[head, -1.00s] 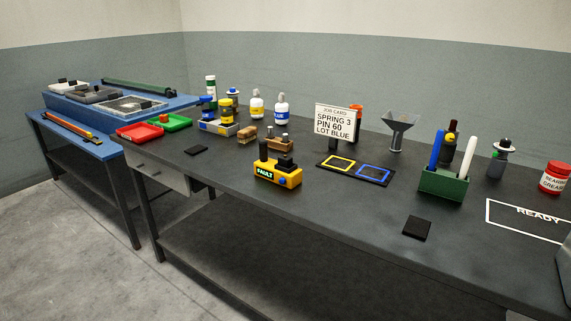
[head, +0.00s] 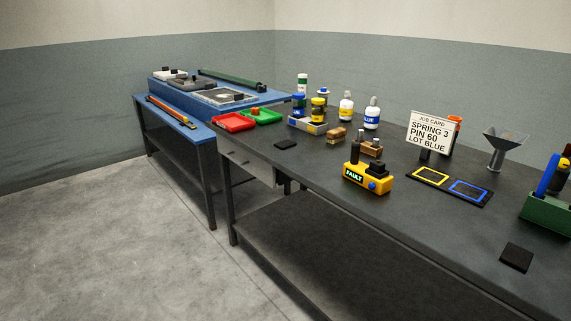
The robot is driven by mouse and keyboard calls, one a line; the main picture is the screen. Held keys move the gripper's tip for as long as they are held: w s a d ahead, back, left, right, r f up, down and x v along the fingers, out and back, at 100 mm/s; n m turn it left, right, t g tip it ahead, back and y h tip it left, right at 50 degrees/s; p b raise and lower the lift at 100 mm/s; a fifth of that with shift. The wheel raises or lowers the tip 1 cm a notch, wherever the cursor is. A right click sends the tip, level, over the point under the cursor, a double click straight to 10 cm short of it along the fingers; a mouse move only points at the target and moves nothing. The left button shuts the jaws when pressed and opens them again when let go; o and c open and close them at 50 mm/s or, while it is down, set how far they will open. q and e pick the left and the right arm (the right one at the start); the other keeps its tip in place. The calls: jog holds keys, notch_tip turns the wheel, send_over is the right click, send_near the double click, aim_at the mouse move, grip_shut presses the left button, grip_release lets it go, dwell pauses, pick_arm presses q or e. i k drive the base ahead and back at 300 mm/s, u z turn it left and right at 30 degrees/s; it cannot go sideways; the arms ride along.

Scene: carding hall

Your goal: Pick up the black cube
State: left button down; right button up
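I cannot make out a separate black cube for certain. Small black block-like shapes sit on the pieces on the blue table, such as the dark block (head: 201,77) on the grey piece. Another black block (head: 377,168) sits on top of the yellow FAULT box (head: 368,180) on the dark workbench. Two flat black pads lie on the bench, one at the back left (head: 286,144) and one near the front right (head: 516,257). Neither of my grippers is in view.
The dark workbench (head: 420,228) also holds red (head: 233,122) and green trays, bottles, a job card (head: 428,132), a funnel (head: 501,145) and a green holder (head: 546,213). The blue table (head: 182,123) stands beyond its left end. The floor (head: 120,240) at left is clear.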

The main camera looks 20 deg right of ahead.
aim_at(376, 166)
jog(key=u, duration=0.6)
jog(key=i, duration=3.35)
jog(key=z, duration=3.1)
